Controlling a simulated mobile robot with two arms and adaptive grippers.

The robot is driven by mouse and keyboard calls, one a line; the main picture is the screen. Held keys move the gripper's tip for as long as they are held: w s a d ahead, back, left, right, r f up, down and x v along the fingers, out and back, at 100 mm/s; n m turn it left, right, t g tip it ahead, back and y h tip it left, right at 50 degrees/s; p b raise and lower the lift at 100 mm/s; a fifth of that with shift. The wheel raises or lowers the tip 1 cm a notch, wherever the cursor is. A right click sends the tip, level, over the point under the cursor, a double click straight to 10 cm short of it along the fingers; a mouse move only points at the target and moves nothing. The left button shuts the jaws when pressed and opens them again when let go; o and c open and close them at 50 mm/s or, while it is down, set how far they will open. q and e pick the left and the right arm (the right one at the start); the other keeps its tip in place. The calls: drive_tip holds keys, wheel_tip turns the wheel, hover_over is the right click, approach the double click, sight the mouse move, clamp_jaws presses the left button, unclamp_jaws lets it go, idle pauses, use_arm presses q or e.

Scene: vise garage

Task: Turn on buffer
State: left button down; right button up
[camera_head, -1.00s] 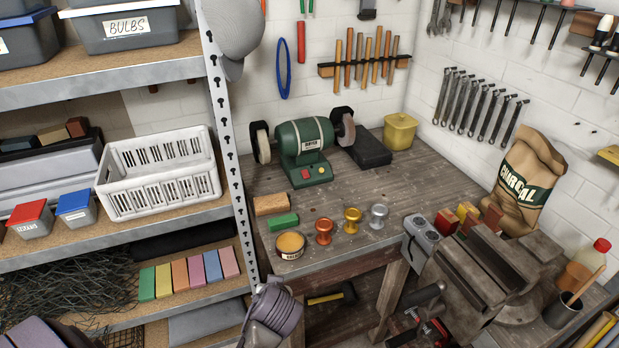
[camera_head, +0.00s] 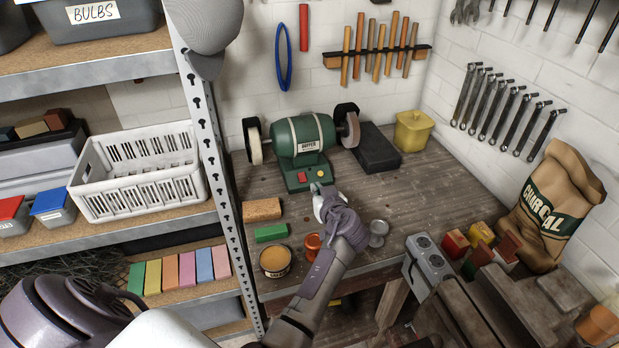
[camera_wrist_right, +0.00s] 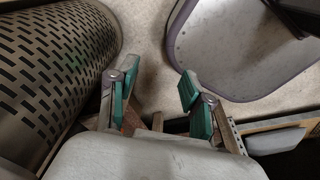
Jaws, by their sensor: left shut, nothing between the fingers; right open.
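The buffer (camera_head: 302,138) stands on the wooden workbench, a green machine with a pale wheel on its left and another wheel on its right. Its base front carries a red button (camera_head: 302,177) and a yellow button (camera_head: 320,173). My left gripper (camera_head: 316,188) is shut and empty, its tip just in front of the base near the buttons. I cannot tell whether it touches the base. My right gripper (camera_wrist_right: 156,85) is open and empty in the right wrist view, with green pads, away from the buffer.
On the workbench (camera_head: 395,190), a tan block (camera_head: 261,210), a green block (camera_head: 271,233), a round tin (camera_head: 275,261) and metal knobs lie near my left arm. A yellow container (camera_head: 413,131) and black box (camera_head: 374,150) stand right of the buffer. A shelf unit (camera_head: 218,180) borders the left.

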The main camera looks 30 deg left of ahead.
drive_tip(key=s, duration=0.5)
use_arm(q)
drive_tip(key=b, duration=0.2)
approach(302, 178)
wheel_tip(302, 178, up, 3)
drive_tip(key=b+x, duration=0.1)
drive_tip(key=x, duration=0.3)
drive_tip(key=shift+w+a+f, duration=0.1)
drive_tip(key=shift+w+f, duration=0.05)
drive_tip(key=shift+w+a+f+b, duration=0.2)
drive_tip(key=shift+f+b, duration=0.35)
drive_tip(key=shift+f, duration=0.05)
drive_tip(key=shift+w+a+f+b, duration=0.2)
drive_tip(key=shift+a+f+b, duration=0.05)
drive_tip(key=shift+f+b, duration=0.3)
drive_tip(key=shift+w+a+f+b, duration=0.2)
drive_tip(key=shift+f+b, duration=0.1)
drive_tip(key=shift+f, duration=0.2)
use_arm(e)
wheel_tip(302, 178, down, 6)
drive_tip(key=w, duration=0.2)
drive_tip(key=shift+w+a, duration=0.15)
drive_tip(key=shift+w, duration=0.05)
drive_tip(key=shift+w, duration=0.3)
